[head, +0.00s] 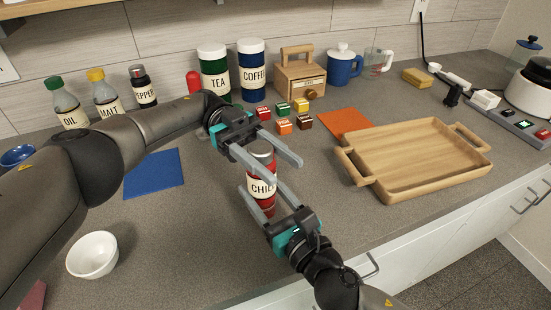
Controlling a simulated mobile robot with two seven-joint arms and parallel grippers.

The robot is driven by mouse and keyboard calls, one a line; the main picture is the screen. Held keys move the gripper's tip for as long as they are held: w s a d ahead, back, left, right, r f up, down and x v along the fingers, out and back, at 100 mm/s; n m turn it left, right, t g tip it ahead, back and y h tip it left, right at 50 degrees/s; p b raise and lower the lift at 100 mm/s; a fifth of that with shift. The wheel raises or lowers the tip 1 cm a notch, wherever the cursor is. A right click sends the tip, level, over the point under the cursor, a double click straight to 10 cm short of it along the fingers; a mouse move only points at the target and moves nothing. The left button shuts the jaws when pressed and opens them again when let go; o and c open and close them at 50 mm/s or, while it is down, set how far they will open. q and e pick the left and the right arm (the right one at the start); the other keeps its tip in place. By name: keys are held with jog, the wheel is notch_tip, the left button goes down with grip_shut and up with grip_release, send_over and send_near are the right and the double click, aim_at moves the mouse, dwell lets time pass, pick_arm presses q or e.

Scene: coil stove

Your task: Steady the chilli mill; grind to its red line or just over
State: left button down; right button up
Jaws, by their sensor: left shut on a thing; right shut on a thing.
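The chilli mill (262,187) stands upright near the counter's front, with a dark cap, a white label and a red body. My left gripper (287,170) reaches in from the upper left, its fingers shut around the mill's upper part. My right gripper (259,187) comes from the front right, its fingers shut around the mill lower down. The fingers hide parts of the mill and its label. I cannot make out a red line or any ground chilli. A white bowl (92,257) sits at the front left, its inside appearing empty.
A wooden tray (385,189) stands to the right, with an orange mat (345,124) behind it. A blue mat (154,173) lies left. Small coloured blocks (284,127), canisters (252,78) and bottles (66,105) stand at the back. The counter between bowl and mill is clear.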

pick_arm(q)
jog(key=shift+f, duration=0.1)
dwell(0.4)
jog(key=shift+c, duration=1.5)
grip_release()
notch_tip(320, 180, up, 10)
